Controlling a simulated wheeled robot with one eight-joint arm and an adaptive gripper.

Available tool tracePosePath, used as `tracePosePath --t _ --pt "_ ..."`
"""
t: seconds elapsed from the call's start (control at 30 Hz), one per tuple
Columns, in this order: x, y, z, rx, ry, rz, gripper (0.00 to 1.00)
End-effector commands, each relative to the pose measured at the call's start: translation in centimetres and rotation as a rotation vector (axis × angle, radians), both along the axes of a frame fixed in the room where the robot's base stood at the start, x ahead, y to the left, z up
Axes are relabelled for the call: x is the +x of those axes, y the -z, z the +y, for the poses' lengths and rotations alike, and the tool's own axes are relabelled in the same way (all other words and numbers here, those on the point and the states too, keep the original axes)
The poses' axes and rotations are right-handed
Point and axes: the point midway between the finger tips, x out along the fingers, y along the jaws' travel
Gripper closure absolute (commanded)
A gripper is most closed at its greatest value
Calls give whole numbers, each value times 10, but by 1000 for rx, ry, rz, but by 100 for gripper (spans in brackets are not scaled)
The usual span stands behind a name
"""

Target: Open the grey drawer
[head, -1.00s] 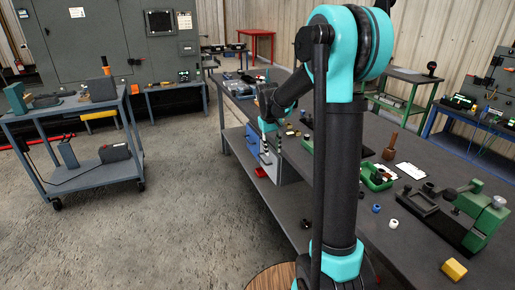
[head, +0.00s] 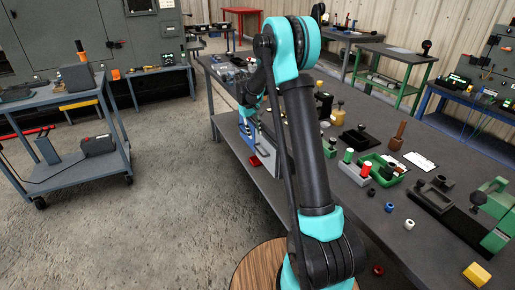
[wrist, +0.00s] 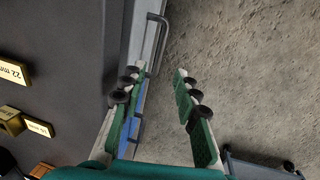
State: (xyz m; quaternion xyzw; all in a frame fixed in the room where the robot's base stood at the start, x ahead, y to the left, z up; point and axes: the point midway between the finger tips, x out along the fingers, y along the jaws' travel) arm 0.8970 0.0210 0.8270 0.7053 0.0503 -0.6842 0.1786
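The grey drawer (wrist: 149,62) shows a pale grey front with a dark bar handle (wrist: 155,42) at the top of the wrist view. In the head view its grey front (head: 270,153) is under the bench top, beside a blue drawer front (head: 243,131), partly hidden by my arm. The blue front also shows in the wrist view (wrist: 130,130). My gripper (wrist: 158,72) is open and empty, its fingers apart, with the handle ahead of the fingertips. I see no contact with the handle. In the head view my gripper (head: 247,122) is small beside the drawer fronts.
The workbench (head: 385,222) holds a green tray (head: 380,170), a yellow block (head: 476,274) and several small parts. A blue-grey cart (head: 75,175) stands at left. The floor between cart and bench is clear.

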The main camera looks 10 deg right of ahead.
Motion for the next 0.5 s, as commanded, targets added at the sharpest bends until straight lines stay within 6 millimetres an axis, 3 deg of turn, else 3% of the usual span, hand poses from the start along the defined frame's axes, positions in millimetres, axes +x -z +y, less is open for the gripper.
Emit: tracePosePath --t 0.3,0.5 --pt "4 62 -11 0 1 0 69" --pt "6 88 -15 0 0 0 69"
